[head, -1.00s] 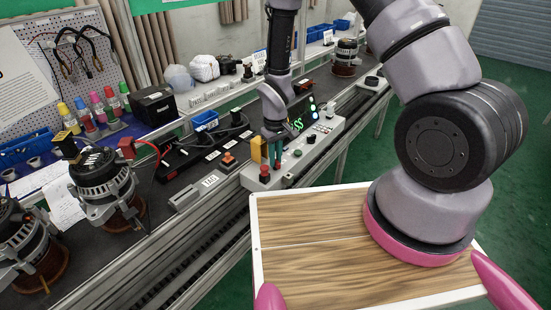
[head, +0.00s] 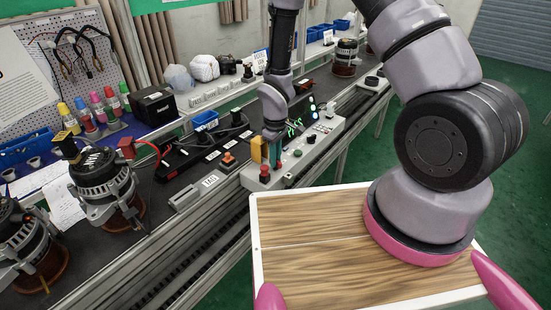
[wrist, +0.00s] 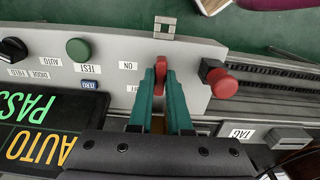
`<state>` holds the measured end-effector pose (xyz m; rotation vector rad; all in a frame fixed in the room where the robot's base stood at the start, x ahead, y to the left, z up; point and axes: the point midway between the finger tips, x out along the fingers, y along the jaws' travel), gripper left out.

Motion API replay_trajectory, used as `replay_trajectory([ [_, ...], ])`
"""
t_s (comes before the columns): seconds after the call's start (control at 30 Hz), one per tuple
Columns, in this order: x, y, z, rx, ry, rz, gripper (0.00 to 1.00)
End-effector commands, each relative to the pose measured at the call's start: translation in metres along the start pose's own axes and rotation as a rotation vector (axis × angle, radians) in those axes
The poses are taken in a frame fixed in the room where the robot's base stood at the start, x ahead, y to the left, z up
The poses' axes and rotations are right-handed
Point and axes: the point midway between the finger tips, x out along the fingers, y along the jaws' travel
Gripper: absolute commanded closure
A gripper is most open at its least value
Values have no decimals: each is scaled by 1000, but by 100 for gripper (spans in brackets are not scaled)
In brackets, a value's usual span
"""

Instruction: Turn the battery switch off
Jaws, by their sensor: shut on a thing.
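The battery switch shows in the wrist view as a red handle (wrist: 160,72) on the light grey control panel (wrist: 195,58). A label reading ON lies left of it; a second label nearer my gripper is partly covered. My gripper (wrist: 161,82) has teal fingers, one on each side of the handle, and is shut on it. In the head view my gripper (head: 274,162) is low over the near end of the panel (head: 320,143), and the handle cannot be made out there.
A red mushroom button (wrist: 220,82) stands close right of the handle; it also shows in the head view (head: 264,173). A green button (wrist: 78,49) and a black knob (wrist: 12,49) are farther left. A lit display (wrist: 35,130) reads PASS and AUTO.

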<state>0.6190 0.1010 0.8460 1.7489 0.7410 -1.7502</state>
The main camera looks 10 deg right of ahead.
Motion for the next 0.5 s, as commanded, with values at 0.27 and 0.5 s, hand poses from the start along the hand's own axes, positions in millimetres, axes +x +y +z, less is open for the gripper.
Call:
replay_trajectory([
  [0.27,0,0,0,-1,1,1,54],
  [0.5,0,0,0,0,1,0,54],
])
